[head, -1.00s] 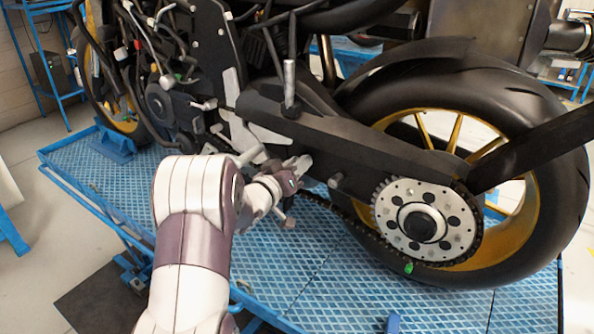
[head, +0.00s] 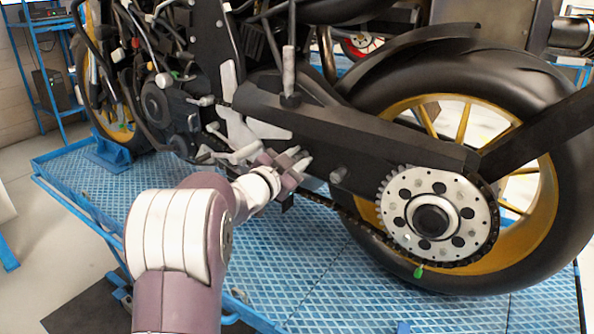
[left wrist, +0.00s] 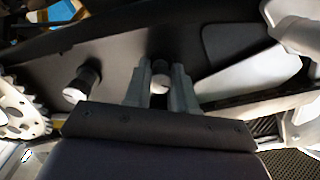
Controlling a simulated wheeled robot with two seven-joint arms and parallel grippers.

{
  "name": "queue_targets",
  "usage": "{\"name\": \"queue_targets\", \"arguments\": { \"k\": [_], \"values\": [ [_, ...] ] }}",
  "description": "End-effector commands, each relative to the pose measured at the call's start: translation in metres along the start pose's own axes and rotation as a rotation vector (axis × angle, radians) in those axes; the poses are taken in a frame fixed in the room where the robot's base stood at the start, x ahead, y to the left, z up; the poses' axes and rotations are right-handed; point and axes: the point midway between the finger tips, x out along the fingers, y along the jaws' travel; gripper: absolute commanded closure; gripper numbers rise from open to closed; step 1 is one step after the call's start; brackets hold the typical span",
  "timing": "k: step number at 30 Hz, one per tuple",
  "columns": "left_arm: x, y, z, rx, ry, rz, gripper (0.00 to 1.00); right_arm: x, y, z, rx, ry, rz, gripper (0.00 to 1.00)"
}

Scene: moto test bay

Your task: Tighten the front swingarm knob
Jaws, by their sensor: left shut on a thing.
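The black swingarm (head: 375,142) runs along the motorcycle's side toward the rear wheel. The front swingarm knob (left wrist: 160,82) shows as a small pale round end between my left gripper's fingers in the left wrist view. My left gripper (head: 294,164) is at the swingarm's lower front part, its grey fingers (left wrist: 160,72) shut on this knob, one on each side. In the head view the fingers hide most of the knob. A second knob (head: 338,174), dark with a pale end, stands free nearer the sprocket; it also shows in the left wrist view (left wrist: 84,82). My right gripper is not in view.
The sprocket (head: 470,212) and chain lie right of my gripper, before the rear wheel (head: 568,200). A green tag (head: 418,272) hangs under the chain. A grey upright lever (head: 289,72) rises above the swingarm. The blue lift platform (head: 330,270) lies below, mostly clear.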

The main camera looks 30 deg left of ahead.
Motion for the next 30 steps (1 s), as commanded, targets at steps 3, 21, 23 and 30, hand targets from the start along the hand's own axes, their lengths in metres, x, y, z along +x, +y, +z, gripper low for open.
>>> {"name": "queue_targets", "arguments": {
  "k": [3,21,23,30],
  "values": [
    [0.000,0.002,0.004,0.108,0.002,-0.002,1.00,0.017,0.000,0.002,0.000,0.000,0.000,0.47],
    [0.000,0.001,0.002,0.642,0.002,-0.003,1.00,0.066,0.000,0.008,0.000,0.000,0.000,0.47],
    [0.000,0.000,0.002,0.681,0.001,-0.003,1.00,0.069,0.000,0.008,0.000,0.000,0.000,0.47],
    [0.000,-0.001,0.000,0.802,0.002,-0.004,1.00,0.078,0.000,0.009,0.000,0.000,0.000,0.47]
  ]
}}
